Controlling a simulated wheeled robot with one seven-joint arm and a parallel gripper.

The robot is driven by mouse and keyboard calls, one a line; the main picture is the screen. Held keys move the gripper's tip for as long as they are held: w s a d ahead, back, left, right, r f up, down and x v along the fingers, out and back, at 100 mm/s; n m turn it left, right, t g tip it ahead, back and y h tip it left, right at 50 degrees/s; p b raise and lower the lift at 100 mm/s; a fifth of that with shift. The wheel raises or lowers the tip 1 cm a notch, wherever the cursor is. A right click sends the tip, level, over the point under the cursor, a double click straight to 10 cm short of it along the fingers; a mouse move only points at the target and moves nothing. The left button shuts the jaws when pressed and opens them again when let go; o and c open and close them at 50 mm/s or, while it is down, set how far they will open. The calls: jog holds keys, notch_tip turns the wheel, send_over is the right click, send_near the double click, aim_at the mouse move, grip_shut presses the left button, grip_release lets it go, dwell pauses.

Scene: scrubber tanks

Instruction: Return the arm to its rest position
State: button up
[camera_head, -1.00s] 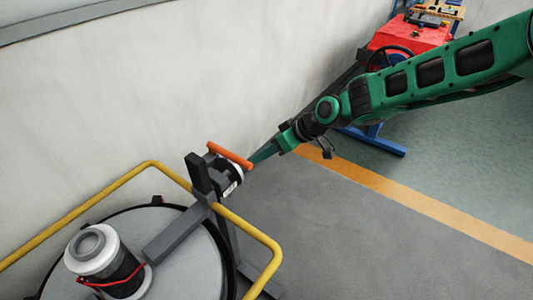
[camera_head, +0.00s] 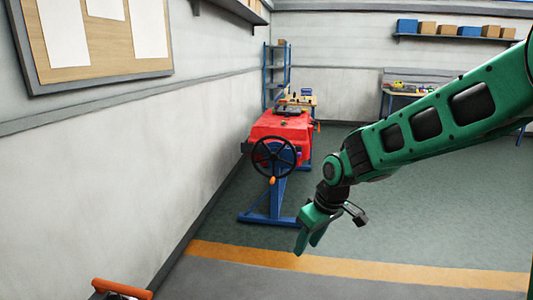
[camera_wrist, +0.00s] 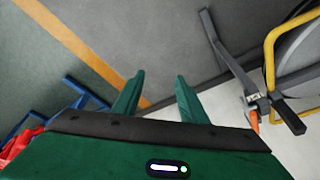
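My green arm reaches in from the right edge of the head view, bent downward at the wrist. My gripper (camera_head: 309,242) points down over the floor, near the yellow-orange floor line. In the wrist view my gripper (camera_wrist: 158,75) shows its two green fingers spread apart, with nothing between them. The orange handle (camera_head: 122,288) is at the bottom left of the head view, apart from my gripper. It also shows in the wrist view (camera_wrist: 254,121), on a grey bracket to the right of the fingers.
A red machine (camera_head: 282,126) with a black handwheel (camera_head: 274,157) stands on a blue stand behind my gripper. A yellow rail (camera_wrist: 270,60) is at the right in the wrist view. The wall (camera_head: 130,180) runs along the left. Open floor (camera_head: 420,225) lies around the arm.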

jog(key=s+d+r+m+h, duration=0.1)
jog(key=s+d+m, duration=0.15)
jog(key=d, duration=0.45)
jog(key=s+d+r+m+h, duration=0.1)
jog(key=s+d+r+m, duration=0.1)
jog(key=s+d, duration=0.3)
jog(key=s+d+r+m, duration=0.1)
jog(key=s+d+m, duration=0.15)
jog(key=d, duration=0.55)
jog(key=s+d+m+g, duration=0.1)
jog(key=s+d+m, duration=0.2)
jog(key=s, duration=0.7)
jog(key=s+d+m+g, duration=0.1)
jog(key=s+d+m, duration=0.2)
jog(key=s+d, duration=0.3)
jog(key=s, duration=0.4)
jog(key=shift+d+r+m+g, duration=0.3)
jog(key=shift+r+m, duration=0.1)
jog(key=shift+s, duration=0.1)
